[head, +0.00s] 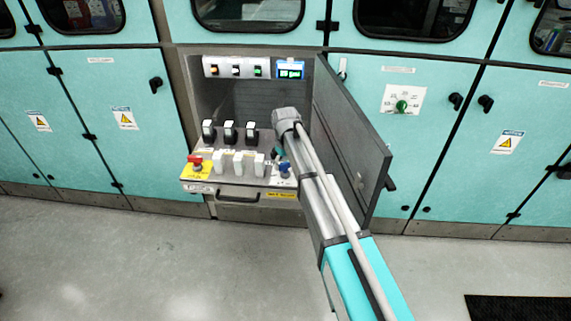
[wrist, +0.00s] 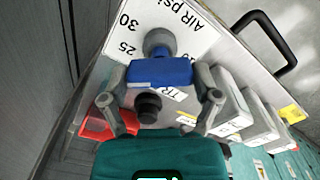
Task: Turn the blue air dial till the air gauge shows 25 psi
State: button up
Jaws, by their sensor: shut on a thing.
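The blue air dial (wrist: 160,72) sits between my gripper's fingertips (wrist: 161,80) in the wrist view, and my gripper is shut on it. A white plate (wrist: 185,25) beyond the dial reads "AIR psi", with 25 and 30 visible. A grey round piece (wrist: 158,42) stands in front of the plate and hides part of the scale. Where the gauge points cannot be made out.
An open dark door (head: 350,135) stands close to the right of my arm. White levers (head: 238,163) and a red button (head: 195,162) on yellow sit left of the dial. A small lit display (head: 290,71) is above; its digits are unreadable. Open floor lies in front.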

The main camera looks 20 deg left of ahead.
jog(key=shift+n, duration=0.6)
jog(key=shift+w, duration=0.1)
jog(key=o, duration=0.9)
jog(key=shift+o, duration=0.3)
jog(key=shift+r, duration=0.1)
